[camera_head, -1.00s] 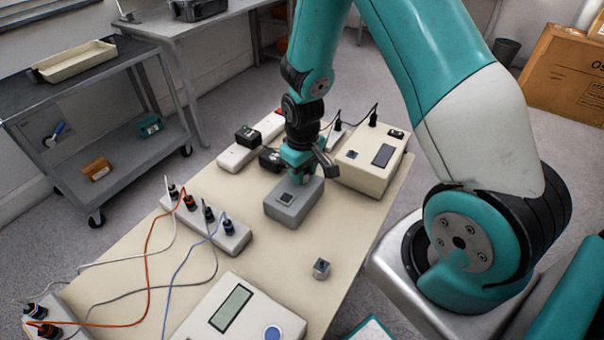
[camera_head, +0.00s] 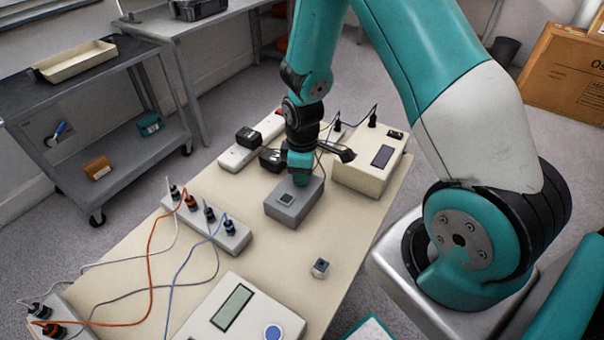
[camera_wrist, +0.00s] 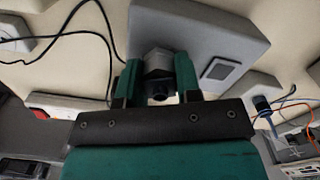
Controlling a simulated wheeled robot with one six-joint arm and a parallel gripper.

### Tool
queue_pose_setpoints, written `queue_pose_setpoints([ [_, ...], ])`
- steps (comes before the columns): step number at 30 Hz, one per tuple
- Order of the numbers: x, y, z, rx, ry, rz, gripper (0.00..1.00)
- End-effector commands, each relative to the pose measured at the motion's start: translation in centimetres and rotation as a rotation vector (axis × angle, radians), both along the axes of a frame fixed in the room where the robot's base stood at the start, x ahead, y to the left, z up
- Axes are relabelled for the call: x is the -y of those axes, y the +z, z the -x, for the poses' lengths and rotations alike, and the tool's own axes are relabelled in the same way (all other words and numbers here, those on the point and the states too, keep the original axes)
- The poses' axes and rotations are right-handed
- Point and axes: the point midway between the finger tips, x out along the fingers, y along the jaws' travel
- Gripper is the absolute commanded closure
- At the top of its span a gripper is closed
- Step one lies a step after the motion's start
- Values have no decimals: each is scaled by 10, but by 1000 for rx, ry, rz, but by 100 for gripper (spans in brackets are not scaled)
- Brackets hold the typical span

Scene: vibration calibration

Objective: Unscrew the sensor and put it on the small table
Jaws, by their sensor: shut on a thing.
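My gripper (camera_head: 301,176) points down at the back end of a grey box (camera_head: 285,214) on the beige table (camera_head: 262,255). In the wrist view my gripper's two teal fingers (camera_wrist: 159,75) are shut on a silver, faceted sensor (camera_wrist: 158,62). The sensor sits between the fingertips and against the grey box (camera_wrist: 245,42); I cannot tell whether it is still threaded in. In the head view the fingers hide the sensor. A small grey metal cube (camera_head: 320,268) lies apart on the table, right of centre.
A beige instrument (camera_head: 371,165) with cables stands right of my gripper. Power strips (camera_head: 232,236) and black plugs (camera_head: 248,137) lie to the left and behind. A display unit (camera_head: 240,310) is at the front. A grey cart (camera_head: 62,95) with a tray (camera_head: 75,61) stands left.

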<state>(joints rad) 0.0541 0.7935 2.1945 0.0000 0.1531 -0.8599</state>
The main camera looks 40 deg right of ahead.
Motion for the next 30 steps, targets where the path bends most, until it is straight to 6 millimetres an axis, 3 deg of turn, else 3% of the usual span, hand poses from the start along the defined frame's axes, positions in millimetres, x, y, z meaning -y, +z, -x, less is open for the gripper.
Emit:
queue_pose_setpoints([
  [10, -1, -1, 2, -5, 39, -2, 91],
  [19, -1, -1, 2, -6, 333, -3, 91],
  [27, -1, -2, 2, -6, 374, -2, 91],
  [28, -1, -2, 2, -6, 373, -2, 64],
  [30, -1, -2, 2, -6, 373, -2, 48],
])
